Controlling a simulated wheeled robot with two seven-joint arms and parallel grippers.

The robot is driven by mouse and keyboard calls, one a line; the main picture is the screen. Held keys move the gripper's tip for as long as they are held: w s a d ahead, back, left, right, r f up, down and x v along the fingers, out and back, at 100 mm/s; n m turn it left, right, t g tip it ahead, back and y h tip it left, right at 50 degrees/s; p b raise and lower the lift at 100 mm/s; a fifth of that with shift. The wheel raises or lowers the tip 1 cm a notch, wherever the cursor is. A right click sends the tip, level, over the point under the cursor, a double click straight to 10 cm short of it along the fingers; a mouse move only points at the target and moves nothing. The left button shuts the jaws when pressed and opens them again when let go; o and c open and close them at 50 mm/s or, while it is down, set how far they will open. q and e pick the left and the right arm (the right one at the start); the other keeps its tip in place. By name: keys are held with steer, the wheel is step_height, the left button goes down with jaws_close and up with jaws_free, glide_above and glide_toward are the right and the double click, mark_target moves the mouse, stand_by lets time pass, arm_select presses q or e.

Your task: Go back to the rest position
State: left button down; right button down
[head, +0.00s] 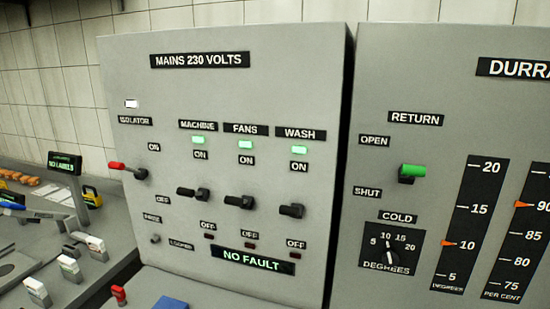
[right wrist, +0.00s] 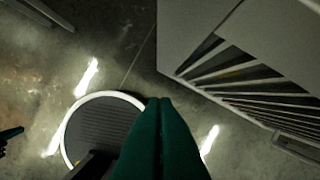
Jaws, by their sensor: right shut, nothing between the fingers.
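My right gripper (right wrist: 160,105) shows in the right wrist view as two dark green fingers pressed together, with nothing between them. It points down over the bare floor and is apart from the slatted grey cabinet at the upper right. Neither gripper shows in the head view. A small dark green shape cuts into the left edge of the right wrist view; I cannot tell what it is.
The head view shows a grey mains panel (head: 225,100) with switches and lit green lamps, and a second panel (head: 440,90) with a green-handled lever (head: 411,171). A cluttered bench (head: 20,240) stands at left. A slatted cabinet (right wrist: 195,30) rises beside open floor (right wrist: 50,60).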

steer(key=s+d+f, duration=0.1)
steer(key=s+f, duration=0.5)
steer(key=f, duration=0.3)
steer(key=s+d+f+g, duration=0.1)
steer(key=s+f, duration=0.6)
steer(key=f, duration=0.2)
steer(key=s+d+f, duration=0.1)
steer(key=s+f, duration=0.5)
steer(key=f, duration=0.4)
steer(key=shift+s+d+g, duration=0.15)
steer(key=shift+g, duration=0.25)
steer(key=shift+f, duration=0.1)
